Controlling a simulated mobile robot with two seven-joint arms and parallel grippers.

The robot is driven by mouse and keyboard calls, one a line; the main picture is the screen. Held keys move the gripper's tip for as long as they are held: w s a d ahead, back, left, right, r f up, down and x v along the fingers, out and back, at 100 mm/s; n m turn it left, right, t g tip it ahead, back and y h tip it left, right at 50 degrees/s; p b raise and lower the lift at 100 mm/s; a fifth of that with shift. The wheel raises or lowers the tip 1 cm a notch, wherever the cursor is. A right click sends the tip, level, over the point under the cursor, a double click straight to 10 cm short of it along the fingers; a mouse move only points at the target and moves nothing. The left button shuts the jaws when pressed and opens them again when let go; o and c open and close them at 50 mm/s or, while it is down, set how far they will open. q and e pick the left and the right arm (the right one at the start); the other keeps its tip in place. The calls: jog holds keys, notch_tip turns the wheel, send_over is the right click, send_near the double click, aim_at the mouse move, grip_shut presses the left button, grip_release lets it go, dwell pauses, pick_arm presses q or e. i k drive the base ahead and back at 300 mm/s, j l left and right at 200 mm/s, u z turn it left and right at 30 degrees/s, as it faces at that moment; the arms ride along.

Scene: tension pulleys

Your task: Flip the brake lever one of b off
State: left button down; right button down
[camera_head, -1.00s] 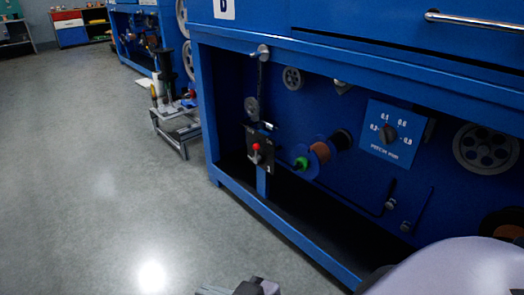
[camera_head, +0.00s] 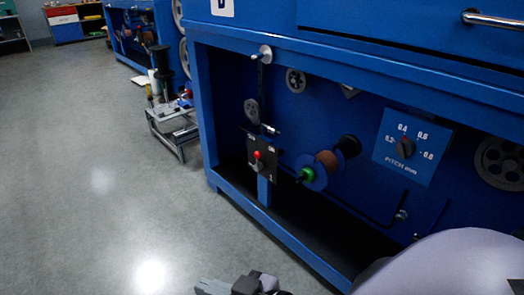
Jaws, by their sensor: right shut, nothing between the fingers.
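The brake lever (camera_head: 257,155) has a red knob and sits on a small black plate (camera_head: 262,172) on the front of the blue machine (camera_head: 232,75). The knob is at the upper part of the plate, and the small white marks beside it are too small to read surely. A partly cut-off white label (camera_head: 222,7) at the top of the machine looks like a B. My right gripper (camera_head: 242,284) is at the bottom edge, partly cut off, low in front of the machine and well apart from the lever. It is shut and empty. My left gripper is out of view.
Beside the lever is a spool with a green end (camera_head: 307,174). A pitch dial (camera_head: 405,148) is further right, and the blue frame's lower rail (camera_head: 275,235) runs in front. A small metal stand (camera_head: 172,130) is on the floor at left.

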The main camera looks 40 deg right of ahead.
aim_at(259, 166)
jog(key=i+l, duration=0.4)
jog(key=i+z, duration=0.1)
jog(key=z, duration=2.2)
jog(key=i, duration=0.5)
